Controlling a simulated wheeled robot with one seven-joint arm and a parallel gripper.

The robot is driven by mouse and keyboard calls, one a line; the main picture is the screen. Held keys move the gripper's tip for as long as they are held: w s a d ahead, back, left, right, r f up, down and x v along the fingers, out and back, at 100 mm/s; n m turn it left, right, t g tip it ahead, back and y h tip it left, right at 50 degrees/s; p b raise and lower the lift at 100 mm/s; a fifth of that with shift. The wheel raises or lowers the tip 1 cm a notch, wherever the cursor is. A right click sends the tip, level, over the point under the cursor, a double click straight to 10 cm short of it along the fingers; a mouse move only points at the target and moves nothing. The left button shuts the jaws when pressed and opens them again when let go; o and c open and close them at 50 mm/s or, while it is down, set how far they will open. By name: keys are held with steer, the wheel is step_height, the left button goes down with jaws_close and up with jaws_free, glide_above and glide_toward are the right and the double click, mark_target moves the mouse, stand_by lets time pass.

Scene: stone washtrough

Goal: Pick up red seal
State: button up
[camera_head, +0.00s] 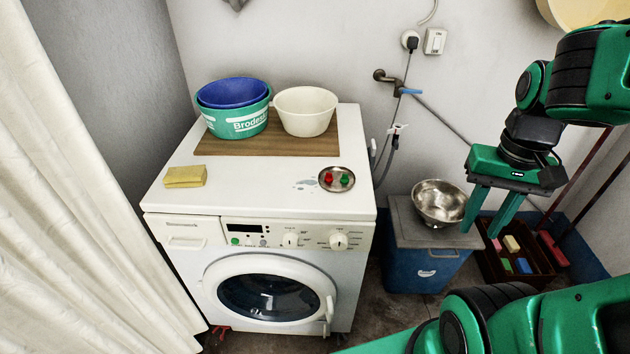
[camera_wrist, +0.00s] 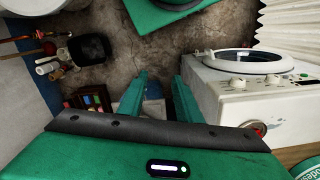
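The red seal (camera_head: 329,177) is a small piece in a round metal dish (camera_head: 337,188) on the front right of the washing machine's top. A green piece (camera_head: 345,180) lies beside it in the dish. The wrist view shows a red spot that looks like the red seal (camera_wrist: 260,129), at the right, partly cut off by my gripper's body. My gripper (camera_head: 480,231) is open and empty, pointing down to the right of the machine, near the metal bowl. Its two spread fingers also show in the wrist view (camera_wrist: 160,80), with nothing between them.
On the washing machine (camera_head: 250,190) are a yellow sponge (camera_head: 185,176), a wooden board (camera_head: 270,146) and several tubs. A metal bowl (camera_head: 438,199) stands on a grey-lidded blue box (camera_head: 425,268). A tap (camera_head: 398,86) and hose are on the wall behind. A crate (camera_head: 515,262) stands at the right.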

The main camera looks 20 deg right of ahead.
steer(key=shift+o, duration=1.1)
steer(key=w+a+f+m+t+y, duration=0.1)
steer(key=w+a+f+m+y, duration=0.25)
steer(key=w, duration=0.45)
steer(key=w+a+f+m+y, duration=0.2)
steer(key=w+f+m, duration=0.15)
steer(key=w, duration=0.55)
steer(key=m+t+y, duration=0.4)
steer(key=m+y, duration=0.3)
steer(key=m, duration=0.2)
glide_toward(338, 180)
step_height(338, 180, up, 3)
steer(key=x, duration=0.4)
steer(key=shift+w+a+f, duration=0.1)
steer(key=shift+w+a, duration=0.05)
steer(key=shift+f+x, duration=0.2)
steer(key=shift+x, duration=2.65)
steer(key=shift+s, duration=0.2)
